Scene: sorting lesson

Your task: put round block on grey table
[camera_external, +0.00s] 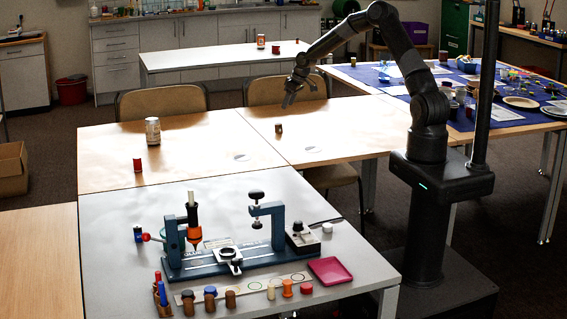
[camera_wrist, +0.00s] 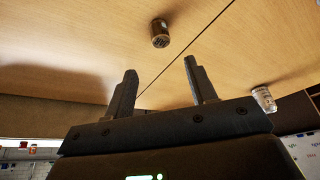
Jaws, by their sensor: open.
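A small brown round block (camera_external: 278,128) stands on the wooden table right of the seam. It also shows in the wrist view (camera_wrist: 160,34), beyond my fingertips and apart from them. My gripper (camera_external: 288,101) hangs above the far edge of the wooden tables, near the block. Its two fingers are spread and empty in the wrist view (camera_wrist: 160,67). The grey table (camera_external: 110,225) stands in front of the wooden tables, with a blue tool rig on it.
A can (camera_external: 153,131) and a red cylinder (camera_external: 137,164) stand on the left wooden table. The grey table bears several small blocks, a red tray (camera_external: 330,271) and the rig (camera_external: 225,262). A chair (camera_external: 286,90) stands behind the wooden tables.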

